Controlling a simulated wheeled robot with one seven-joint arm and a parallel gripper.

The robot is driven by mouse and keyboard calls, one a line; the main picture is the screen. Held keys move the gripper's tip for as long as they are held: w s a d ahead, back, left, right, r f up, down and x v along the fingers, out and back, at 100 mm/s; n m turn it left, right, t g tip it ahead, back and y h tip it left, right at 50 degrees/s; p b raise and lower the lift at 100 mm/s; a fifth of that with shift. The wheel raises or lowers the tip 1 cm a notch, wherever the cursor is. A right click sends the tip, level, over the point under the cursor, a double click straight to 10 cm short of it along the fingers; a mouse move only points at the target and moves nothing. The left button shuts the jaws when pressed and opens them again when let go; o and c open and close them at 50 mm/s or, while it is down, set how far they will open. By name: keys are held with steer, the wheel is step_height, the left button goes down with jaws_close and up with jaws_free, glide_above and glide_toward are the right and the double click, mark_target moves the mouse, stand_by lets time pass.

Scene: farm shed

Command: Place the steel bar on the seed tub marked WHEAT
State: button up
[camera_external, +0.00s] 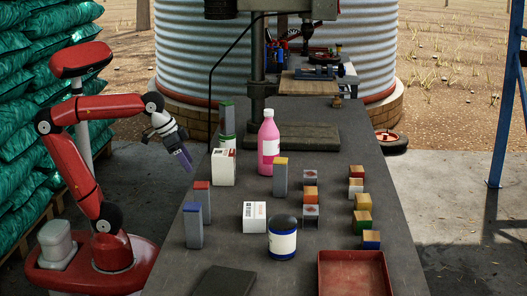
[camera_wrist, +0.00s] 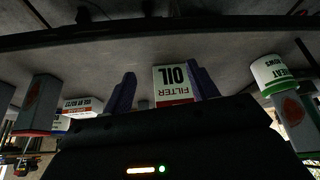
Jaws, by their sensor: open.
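The WHEAT seed tub is white with a green lid, behind the oil filter box in the external view (camera_external: 227,146). It also shows upside down at the right of the wrist view (camera_wrist: 268,70). A grey upright bar with a green top end (camera_external: 227,116), apparently the steel bar, stands on the lid; the wrist view shows it against the green rim (camera_wrist: 292,112). Similar grey bars have yellow (camera_external: 280,180), red (camera_external: 202,206) and blue (camera_external: 194,232) tops. My gripper (camera_external: 186,165) is open and empty, left of the table, clear of the tub; its purple fingers show in the wrist view (camera_wrist: 161,82).
The white oil filter box (camera_external: 223,169) stands near my fingers, seen between them in the wrist view (camera_wrist: 172,85). A pink bottle (camera_external: 268,150), white box (camera_external: 254,218), dark-lidded jar (camera_external: 282,243), several small blocks and a red tray (camera_external: 353,254) occupy the table.

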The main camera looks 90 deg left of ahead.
steer(key=s+d+f+m, duration=0.1)
steer(key=s+d+f, duration=0.1)
steer(key=f, duration=0.3)
steer(key=s+d+f+m+h, duration=0.1)
steer(key=s+d+f, duration=0.2)
steer(key=f, duration=0.3)
steer(key=shift+s, duration=0.75)
